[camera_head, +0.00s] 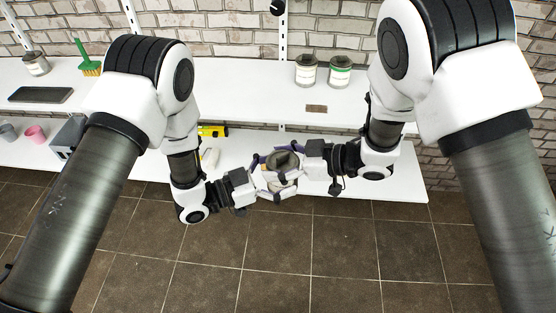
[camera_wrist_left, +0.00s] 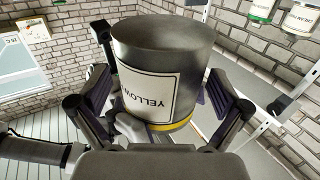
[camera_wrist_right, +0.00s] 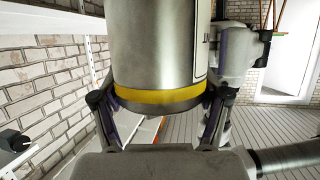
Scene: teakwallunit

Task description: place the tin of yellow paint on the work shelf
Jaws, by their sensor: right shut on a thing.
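The tin of yellow paint (camera_head: 283,160) is a grey metal tin held in the air between my two grippers, in front of the white shelves. In the left wrist view the tin (camera_wrist_left: 165,75) shows a white label reading "YELLOW" and a yellow band. In the right wrist view the tin (camera_wrist_right: 155,50) stands roughly upright. My right gripper (camera_wrist_right: 160,110) is shut on it. My left gripper (camera_wrist_left: 160,105) has its fingers spread around the tin from the other side, apparently open. The white upper shelf (camera_head: 250,100) has clear room; a small brown plate (camera_head: 317,108) lies on it.
Two paint tins, one plain-looking (camera_head: 306,71) and one green-banded (camera_head: 340,72), stand on the upper shelf. A green brush (camera_head: 88,60), a dark tray (camera_head: 41,95) and another tin (camera_head: 36,64) are at left. The lower shelf (camera_head: 395,180) holds a yellow tool (camera_head: 213,131) and a pink cup (camera_head: 36,134).

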